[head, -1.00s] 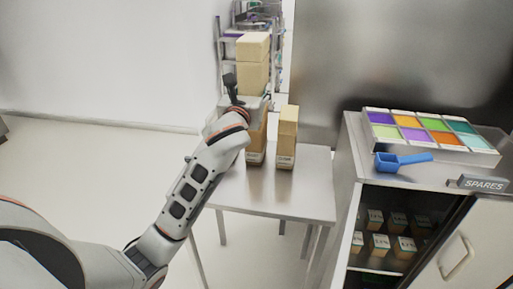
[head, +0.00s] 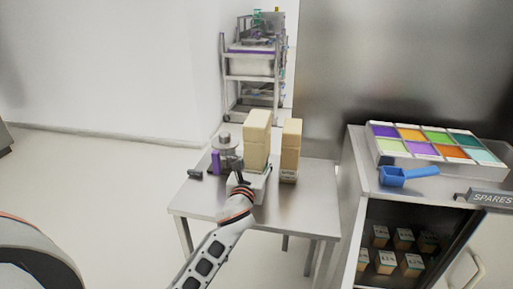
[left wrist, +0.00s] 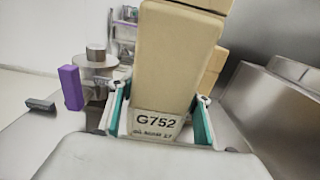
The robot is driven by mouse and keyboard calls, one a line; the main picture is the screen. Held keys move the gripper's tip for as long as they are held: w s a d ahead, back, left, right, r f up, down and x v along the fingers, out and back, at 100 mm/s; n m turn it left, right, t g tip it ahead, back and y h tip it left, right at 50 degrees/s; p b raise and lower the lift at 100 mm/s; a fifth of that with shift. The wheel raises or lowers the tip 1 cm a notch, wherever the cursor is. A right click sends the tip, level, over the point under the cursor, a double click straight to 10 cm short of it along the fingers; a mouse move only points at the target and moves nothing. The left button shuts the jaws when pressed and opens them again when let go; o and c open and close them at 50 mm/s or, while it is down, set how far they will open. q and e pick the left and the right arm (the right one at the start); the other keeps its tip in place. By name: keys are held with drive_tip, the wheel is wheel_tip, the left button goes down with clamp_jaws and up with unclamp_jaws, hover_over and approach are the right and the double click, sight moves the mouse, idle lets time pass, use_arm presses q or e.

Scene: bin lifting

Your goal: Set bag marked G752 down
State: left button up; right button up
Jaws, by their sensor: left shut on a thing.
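The tan bag marked G752 (left wrist: 178,65) stands upright in my left gripper; its label faces the left wrist camera. In the head view the bag (head: 256,140) is over the small steel table (head: 310,215), left of another tan bag (head: 291,150). My left gripper (left wrist: 160,125) is shut on its lower part, with a teal-lined finger on each side. It also shows in the head view (head: 254,182). The bag's base is hidden, so I cannot tell whether it touches the tabletop. My right gripper is out of view.
A purple block (head: 215,161), a grey round-topped object (head: 225,143) and a small dark block (head: 195,174) are on the table's left side. A cabinet (head: 355,190) stands right, with a colored tray (head: 373,152) and blue scoop (head: 405,175) on top. The table's front right is clear.

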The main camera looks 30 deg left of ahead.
use_arm(q)
wheel_tip(320, 180, down, 3)
drive_tip(key=shift+f+b, duration=0.1)
drive_tip(key=shift+b, duration=0.35)
drive_tip(key=shift+f+b, duration=0.75)
drive_tip(key=shift+f, duration=1.5)
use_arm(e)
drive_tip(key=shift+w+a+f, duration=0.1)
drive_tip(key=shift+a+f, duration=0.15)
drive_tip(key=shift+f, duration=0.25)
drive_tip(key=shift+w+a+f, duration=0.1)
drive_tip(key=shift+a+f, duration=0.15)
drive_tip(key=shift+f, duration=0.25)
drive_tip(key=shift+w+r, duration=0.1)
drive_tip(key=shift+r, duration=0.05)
use_arm(q)
drive_tip(key=o, duration=1.4)
drive_tip(key=shift+f, duration=0.25)
drive_tip(key=shift+c, duration=0.2)
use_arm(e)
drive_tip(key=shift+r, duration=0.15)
